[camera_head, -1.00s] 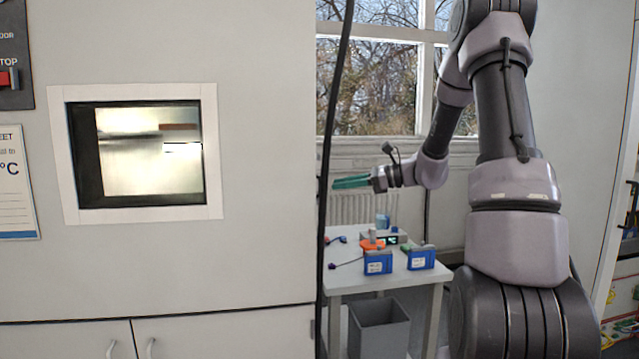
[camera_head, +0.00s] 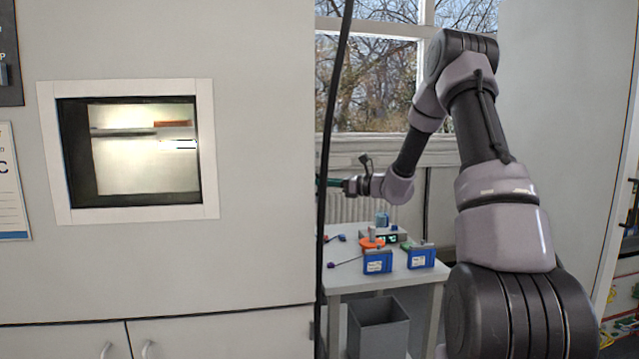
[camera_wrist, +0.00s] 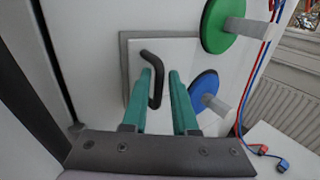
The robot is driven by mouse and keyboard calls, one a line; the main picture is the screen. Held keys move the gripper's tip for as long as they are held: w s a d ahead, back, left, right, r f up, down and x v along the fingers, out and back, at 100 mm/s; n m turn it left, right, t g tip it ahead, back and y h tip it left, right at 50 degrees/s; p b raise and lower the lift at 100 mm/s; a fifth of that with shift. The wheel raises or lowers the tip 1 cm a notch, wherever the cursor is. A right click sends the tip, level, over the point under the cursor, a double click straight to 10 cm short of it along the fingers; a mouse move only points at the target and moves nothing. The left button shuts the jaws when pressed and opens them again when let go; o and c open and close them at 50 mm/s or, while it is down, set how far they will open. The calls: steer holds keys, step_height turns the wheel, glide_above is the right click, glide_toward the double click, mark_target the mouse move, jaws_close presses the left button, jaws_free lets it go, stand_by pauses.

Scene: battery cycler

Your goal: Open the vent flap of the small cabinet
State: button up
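In the wrist view, a white flap (camera_wrist: 185,55) with a grey frame is set in a pale cabinet side (camera_wrist: 100,18). A black bent handle (camera_wrist: 157,88) stands out from the flap. My gripper (camera_wrist: 161,73) has its teal fingers apart, with the handle between them in the picture, closer to the left finger. I cannot tell whether they touch. The flap appears to lie flat in its frame. In the head view, my gripper's fingers (camera_head: 332,183) point left and their tips are hidden behind the big cabinet's edge. The flap is hidden there.
A green disc (camera_wrist: 214,24) and a blue disc (camera_wrist: 203,88) with pale stems stick out right of the flap. Red and blue cables (camera_wrist: 262,75) hang beside them. A small table (camera_head: 340,282) with blue battery packs (camera_head: 378,262) stands below my arm, a grey bin (camera_head: 380,325) underneath.

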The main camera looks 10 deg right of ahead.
steer(key=shift+w+a, duration=0.2)
steer(key=shift+a, duration=0.15)
jaws_close()
stand_by(1.2)
